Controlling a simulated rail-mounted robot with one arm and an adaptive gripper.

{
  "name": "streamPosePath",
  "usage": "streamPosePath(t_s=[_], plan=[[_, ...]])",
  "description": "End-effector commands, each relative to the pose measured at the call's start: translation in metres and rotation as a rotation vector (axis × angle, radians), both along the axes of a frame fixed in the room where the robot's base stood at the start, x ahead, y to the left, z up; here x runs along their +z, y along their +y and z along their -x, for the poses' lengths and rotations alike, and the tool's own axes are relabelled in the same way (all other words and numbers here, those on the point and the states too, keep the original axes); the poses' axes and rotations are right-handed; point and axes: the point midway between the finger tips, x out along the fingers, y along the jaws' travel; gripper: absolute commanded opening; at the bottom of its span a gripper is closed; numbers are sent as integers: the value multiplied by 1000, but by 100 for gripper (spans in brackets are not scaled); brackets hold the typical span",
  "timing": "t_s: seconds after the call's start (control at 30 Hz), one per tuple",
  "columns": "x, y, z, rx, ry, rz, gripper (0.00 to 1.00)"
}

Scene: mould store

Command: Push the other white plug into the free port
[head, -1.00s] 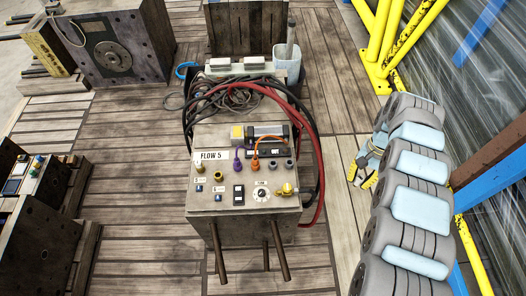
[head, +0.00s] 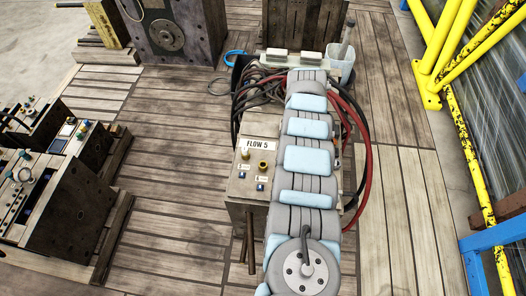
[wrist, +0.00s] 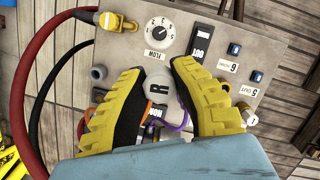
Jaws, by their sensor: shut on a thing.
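In the wrist view, my gripper (wrist: 157,100) has its two yellow fingers with black pads closed on a pale round plug (wrist: 158,85) marked R. The plug is over the panel (wrist: 285,55); its lower end is hidden, so I cannot tell whether it touches a port. A yellow-rimmed port (wrist: 243,106) is at the right. Which port is free is not clear. In the head view, my arm covers much of the panel box (head: 232,190) and hides the gripper.
A yellow connector (wrist: 112,20) on a red hose (wrist: 45,60), a flow dial (wrist: 160,33) and a black switch (wrist: 201,50) are close by. Orange (wrist: 151,124) and purple (wrist: 182,122) cables lie behind the fingers. White blocks (head: 312,57) stand at the box's back.

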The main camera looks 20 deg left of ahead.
Motion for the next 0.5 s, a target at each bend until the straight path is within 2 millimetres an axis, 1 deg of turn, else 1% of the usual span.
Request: streamPosePath(t_s=[0.03, 0.27, 0.5], plan=[[-5, 5, -1, 42, 0, 1, 0], [-20, 24, -6, 250, 3, 2, 0], [-38, 49, -11, 505, 4, 1, 0]])
